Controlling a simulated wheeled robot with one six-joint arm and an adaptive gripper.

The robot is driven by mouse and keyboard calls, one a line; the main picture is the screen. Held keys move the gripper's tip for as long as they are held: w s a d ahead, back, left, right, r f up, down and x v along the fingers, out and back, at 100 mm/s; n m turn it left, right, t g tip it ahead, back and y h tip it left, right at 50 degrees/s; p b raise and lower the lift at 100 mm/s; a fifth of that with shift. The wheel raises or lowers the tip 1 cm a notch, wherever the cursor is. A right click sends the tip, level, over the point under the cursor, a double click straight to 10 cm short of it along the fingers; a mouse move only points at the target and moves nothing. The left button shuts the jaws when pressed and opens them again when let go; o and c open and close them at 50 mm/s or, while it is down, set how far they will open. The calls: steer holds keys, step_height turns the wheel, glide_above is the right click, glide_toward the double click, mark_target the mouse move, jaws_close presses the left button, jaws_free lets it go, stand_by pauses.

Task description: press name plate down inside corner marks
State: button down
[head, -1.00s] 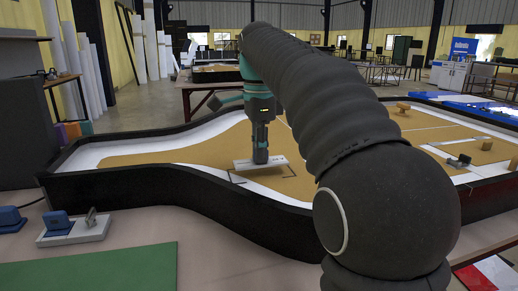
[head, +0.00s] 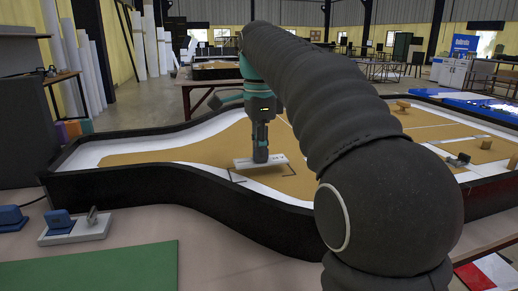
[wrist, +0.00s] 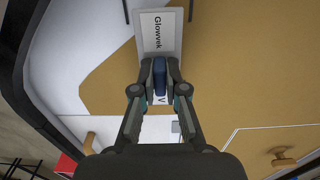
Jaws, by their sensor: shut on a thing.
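The name plate (wrist: 163,30) is a pale flat rectangle with the dark word "Glowvek" in the wrist view. In the head view it shows as a white strip (head: 243,163) under my gripper (head: 261,158). My gripper (wrist: 160,77) is shut on a small blue block at the middle of the plate, and the fingers hide part of the lettering. I cannot tell whether the plate touches the board.
A blue-handled device (head: 75,225) and a green mat (head: 100,268) lie in front.

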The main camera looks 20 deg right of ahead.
steer(key=shift+f+b, duration=0.65)
steer(key=shift+f, duration=0.65)
steer(key=c, duration=1.1)
jaws_free()
steer(key=shift+c, duration=0.2)
step_height(320, 180, up, 3)
steer(key=p, duration=0.2)
steer(key=shift+p, duration=0.4)
steer(key=shift+r, duration=2.55)
